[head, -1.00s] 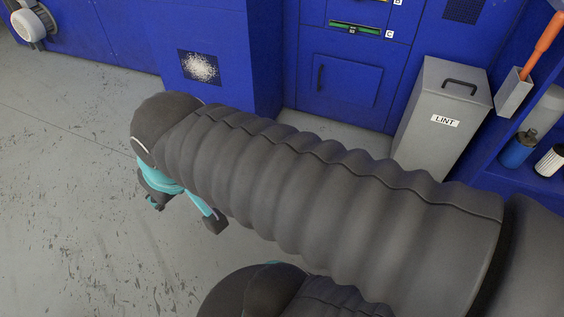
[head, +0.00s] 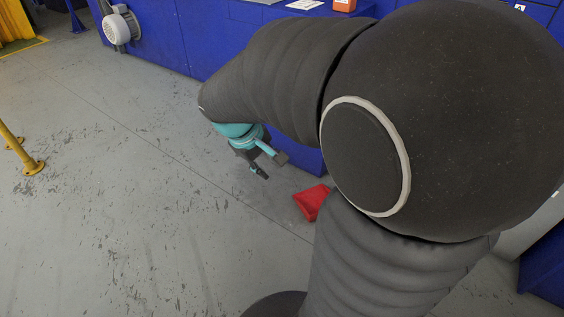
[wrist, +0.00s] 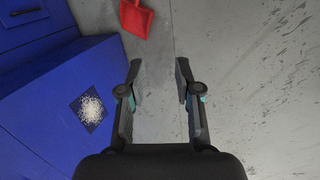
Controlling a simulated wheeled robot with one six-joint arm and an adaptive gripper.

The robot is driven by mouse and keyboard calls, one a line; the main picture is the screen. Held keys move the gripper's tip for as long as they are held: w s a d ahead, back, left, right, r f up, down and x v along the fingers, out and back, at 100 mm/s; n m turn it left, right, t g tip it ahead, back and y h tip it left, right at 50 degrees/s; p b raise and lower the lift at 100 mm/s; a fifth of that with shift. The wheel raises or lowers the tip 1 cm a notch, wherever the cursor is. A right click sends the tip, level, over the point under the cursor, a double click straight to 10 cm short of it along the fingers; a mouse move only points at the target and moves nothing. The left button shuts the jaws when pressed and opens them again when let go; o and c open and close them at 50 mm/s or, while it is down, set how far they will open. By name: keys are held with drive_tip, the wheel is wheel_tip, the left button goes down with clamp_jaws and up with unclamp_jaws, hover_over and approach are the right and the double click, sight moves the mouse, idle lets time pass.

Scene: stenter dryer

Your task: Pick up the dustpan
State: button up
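The red dustpan (head: 312,201) lies on the grey floor near the blue machine, partly hidden behind my arm in the head view. In the wrist view the dustpan (wrist: 136,19) is at the top edge, beyond my fingertips, and part of it is cut off by the frame. My gripper (head: 270,167) is above the floor, up and to the left of the dustpan in the head view. In the wrist view my gripper (wrist: 159,72) has its two fingers spread apart with only bare floor between them. It does not touch the dustpan.
The blue machine (wrist: 45,110) with a lint-covered mesh patch (wrist: 90,109) stands close on the left in the wrist view. A yellow post (head: 28,160) and a motor (head: 120,28) are at the left in the head view. The floor between is clear.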

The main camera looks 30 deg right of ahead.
drive_tip(key=w+d+f+n+g+h+b, duration=0.15)
drive_tip(key=w+d+f, duration=0.25)
drive_tip(key=f, duration=0.4)
drive_tip(key=w+d+f+n+g+h, duration=0.1)
drive_tip(key=w+d+f+n+h, duration=0.2)
drive_tip(key=f, duration=0.4)
drive_tip(key=w+d+f+n+g+h+b, duration=0.1)
drive_tip(key=w+d+f+n, duration=0.1)
drive_tip(key=w+d+f, duration=0.45)
drive_tip(key=d+f+n+t+h+b, duration=0.15)
drive_tip(key=f+n, duration=0.25)
drive_tip(key=f, duration=1)
drive_tip(key=d+f+n+h, duration=0.2)
drive_tip(key=f+n, duration=0.1)
drive_tip(key=f, duration=1)
drive_tip(key=x, duration=0.9)
drive_tip(key=s+f+x, duration=0.1)
drive_tip(key=x, duration=0.3)
drive_tip(key=shift+s+d+f+b, duration=0.1)
drive_tip(key=shift+b, duration=0.3)
clamp_jaws()
